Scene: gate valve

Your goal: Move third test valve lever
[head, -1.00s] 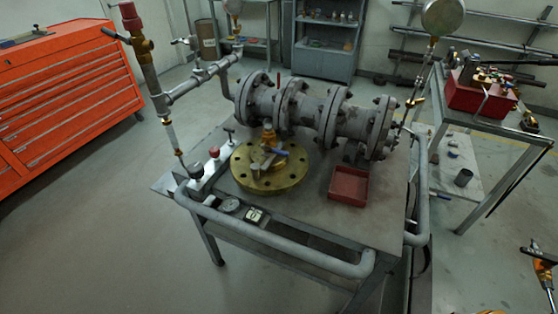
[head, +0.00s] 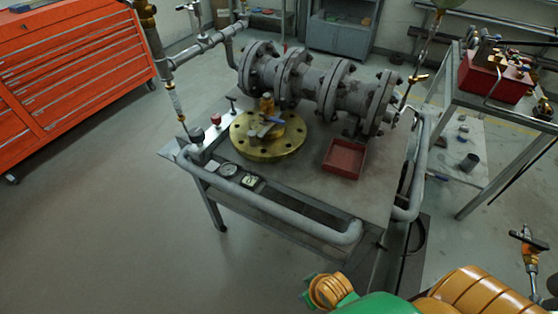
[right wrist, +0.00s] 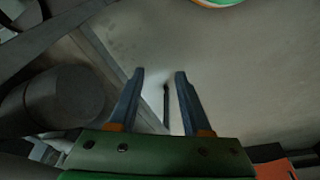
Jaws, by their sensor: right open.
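The gate valve assembly (head: 312,85) stands on a grey metal cart. A small valve with a yellow brass lever (head: 418,78) is at the assembly's right end. Another small lever (head: 183,8) sits on the pipework at upper left. I cannot tell which is the third test valve lever. In the right wrist view, my right gripper (right wrist: 159,75) is open and empty, its fingers over a pale grey surface. My left gripper is out of view.
A red tray (head: 344,158) sits on the cart top. The cart's tubular front rail (head: 275,215) and right rail (head: 420,160) stick out. A side table with a red box (head: 490,78) stands right. A red tool cabinet (head: 65,75) is left.

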